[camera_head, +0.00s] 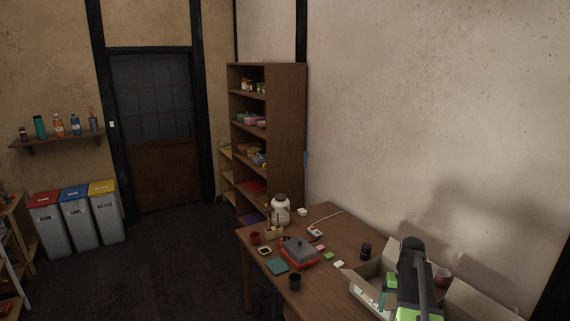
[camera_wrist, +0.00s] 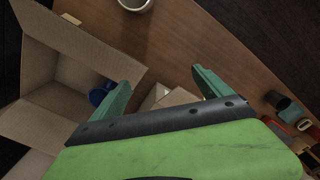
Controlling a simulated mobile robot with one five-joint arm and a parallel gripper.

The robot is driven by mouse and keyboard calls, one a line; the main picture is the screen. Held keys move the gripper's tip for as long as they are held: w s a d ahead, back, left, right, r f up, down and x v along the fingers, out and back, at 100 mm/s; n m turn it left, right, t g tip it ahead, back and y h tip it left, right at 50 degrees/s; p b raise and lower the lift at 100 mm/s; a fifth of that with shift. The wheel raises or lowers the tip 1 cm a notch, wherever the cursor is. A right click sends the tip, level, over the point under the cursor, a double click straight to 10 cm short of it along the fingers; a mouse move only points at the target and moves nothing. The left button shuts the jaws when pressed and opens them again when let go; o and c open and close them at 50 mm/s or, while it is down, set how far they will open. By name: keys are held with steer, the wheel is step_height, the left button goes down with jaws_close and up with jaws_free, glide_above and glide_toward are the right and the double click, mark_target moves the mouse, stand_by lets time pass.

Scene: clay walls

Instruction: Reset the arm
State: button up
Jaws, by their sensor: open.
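My gripper (camera_wrist: 162,88) shows in the wrist view with its two green fingers spread wide apart and nothing held between them. It is over the table beside an open cardboard box (camera_wrist: 80,45). A small cardboard piece (camera_wrist: 172,98) lies beyond the gap between the fingers. In the head view my arm stands at the lower right, in front of the open box (camera_head: 366,271), and hides part of it. The fingertips cannot be made out there.
A blue object (camera_wrist: 100,93) sits in the box. A tall shelf (camera_head: 285,130) stands behind.

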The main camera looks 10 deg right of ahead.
steer(key=w+a+f+n+b, duration=0.1)
steer(key=w+a+f, duration=0.1)
steer(key=a, duration=0.6)
steer(key=w+a+f+n+b, duration=0.1)
steer(key=w+a+n, duration=0.1)
steer(key=a, duration=0.6)
steer(key=s+a+f+n+b, duration=0.1)
steer(key=s+a, duration=0.2)
steer(key=a, duration=0.7)
steer(key=s+a+f+n+b, duration=0.1)
steer(key=s+a+f+b, duration=0.1)
steer(key=a, duration=0.9)
steer(key=shift+s+a, duration=0.3)
steer(key=shift+s, duration=0.45)
